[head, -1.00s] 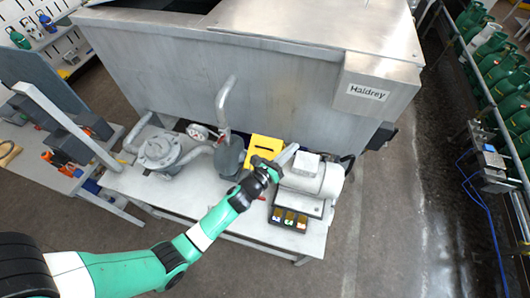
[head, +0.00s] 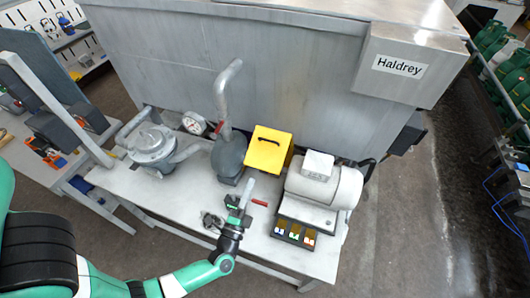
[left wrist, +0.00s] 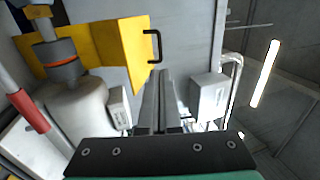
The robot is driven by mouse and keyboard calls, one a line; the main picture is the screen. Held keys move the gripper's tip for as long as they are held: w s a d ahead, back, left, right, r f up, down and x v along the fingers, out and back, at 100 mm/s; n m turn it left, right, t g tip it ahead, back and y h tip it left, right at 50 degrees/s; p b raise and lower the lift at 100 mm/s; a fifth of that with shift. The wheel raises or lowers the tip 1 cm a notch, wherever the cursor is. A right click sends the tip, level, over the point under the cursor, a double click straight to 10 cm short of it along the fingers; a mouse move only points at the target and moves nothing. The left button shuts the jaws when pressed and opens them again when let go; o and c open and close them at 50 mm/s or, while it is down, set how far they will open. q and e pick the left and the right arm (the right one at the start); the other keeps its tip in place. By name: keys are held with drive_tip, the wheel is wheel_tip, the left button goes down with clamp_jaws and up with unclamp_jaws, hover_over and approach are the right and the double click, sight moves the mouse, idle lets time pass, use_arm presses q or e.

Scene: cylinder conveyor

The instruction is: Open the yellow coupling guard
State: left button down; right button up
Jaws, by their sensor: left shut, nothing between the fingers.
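The yellow coupling guard (head: 268,156) is between the grey pump (head: 228,156) and the motor (head: 325,186), its black handle near its upper edge. In the left wrist view, which is rolled sideways, the guard (left wrist: 117,50) appears swung up as a panel, its black handle (left wrist: 154,46) sticking out free. A shaft with an orange-ringed coupling (left wrist: 62,60) shows uncovered beside it. My left gripper (head: 246,187) is shut and empty, in front of the guard and apart from it. Its fingers also show in the left wrist view (left wrist: 160,92). My right gripper is in neither view.
A red-handled part (head: 259,203) is close to my left gripper. A switch panel (head: 295,233) sits before the motor. A valve body (head: 150,146) and a gauge (head: 194,123) stand left of the pump. The steel tank wall (head: 300,105) rises behind. The bench front is mostly clear.

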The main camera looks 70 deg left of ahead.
sight(264, 158)
use_arm(q)
drive_tip(key=b+x, duration=0.2)
drive_tip(key=x, duration=1.1)
drive_tip(key=shift+w+a+r, duration=0.15)
drive_tip(key=shift+a, duration=0.1)
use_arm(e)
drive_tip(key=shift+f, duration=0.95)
